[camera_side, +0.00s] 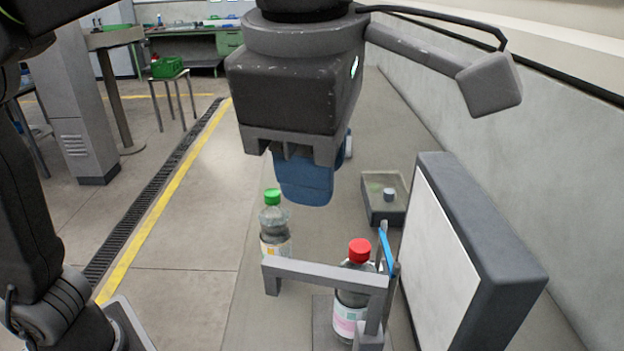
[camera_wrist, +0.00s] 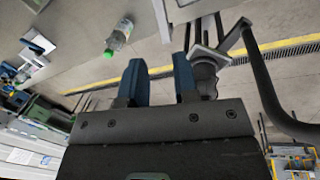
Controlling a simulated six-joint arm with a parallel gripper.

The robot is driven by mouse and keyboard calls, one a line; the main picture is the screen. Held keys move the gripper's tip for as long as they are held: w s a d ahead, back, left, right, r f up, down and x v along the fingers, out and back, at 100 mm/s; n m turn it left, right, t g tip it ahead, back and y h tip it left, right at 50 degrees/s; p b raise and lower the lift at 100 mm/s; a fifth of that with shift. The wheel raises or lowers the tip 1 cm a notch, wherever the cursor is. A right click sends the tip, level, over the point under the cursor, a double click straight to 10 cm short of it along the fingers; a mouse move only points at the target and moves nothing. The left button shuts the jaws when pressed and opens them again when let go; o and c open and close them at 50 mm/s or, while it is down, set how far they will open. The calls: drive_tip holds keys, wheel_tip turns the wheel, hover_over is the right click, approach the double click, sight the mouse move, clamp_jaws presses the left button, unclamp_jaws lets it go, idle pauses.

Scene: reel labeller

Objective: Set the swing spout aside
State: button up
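My gripper (camera_side: 305,185) hangs over the bench, above and behind the grey bar frame in the side view. In the wrist view its two blue fingers (camera_wrist: 160,78) stand apart with nothing between them. A thin blue piece (camera_side: 386,251) stands upright at the frame's right end. I cannot tell for sure which of these parts is the swing spout. Part of a grey frame also shows at the top of the wrist view (camera_wrist: 190,12).
A shallow grey tray (camera_side: 374,213) with a small item sits farther back. A large dark-edged panel with a white face (camera_side: 436,245) stands close on the right. The bench behind the bottles is mostly clear.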

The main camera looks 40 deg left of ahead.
drive_tip(key=m, duration=0.3)
drive_tip(key=w+m, duration=0.1)
drive_tip(key=m, duration=0.1)
drive_tip(key=shift+w+a+f+g, duration=0.1)
drive_tip(key=shift+a+f+g, duration=0.15)
drive_tip(key=shift+a+g, duration=0.1)
drive_tip(key=c, duration=0.4)
drive_tip(key=m, duration=0.2)
drive_tip(key=w+m, duration=0.1)
drive_tip(key=m, duration=0.2)
drive_tip(key=a+m, duration=0.1)
drive_tip(key=m, duration=0.1)
drive_tip(key=shift+w+f+g, duration=0.15)
drive_tip(key=shift+f+g, duration=0.1)
clamp_jaws()
drive_tip(key=w+a+f+n+g+h, duration=0.1)
drive_tip(key=w+a+n+g+h, duration=0.2)
drive_tip(key=n, duration=1.2)
drive_tip(key=w+a+f+n+g, duration=0.1)
drive_tip(key=w+a+n, duration=0.25)
drive_tip(key=n, duration=1.25)
drive_tip(key=s+d+r+x, duration=0.1)
drive_tip(key=d+x, duration=0.1)
drive_tip(key=x, duration=0.9)
drive_tip(key=shift+s+f, duration=0.25)
drive_tip(key=shift+s, duration=0.2)
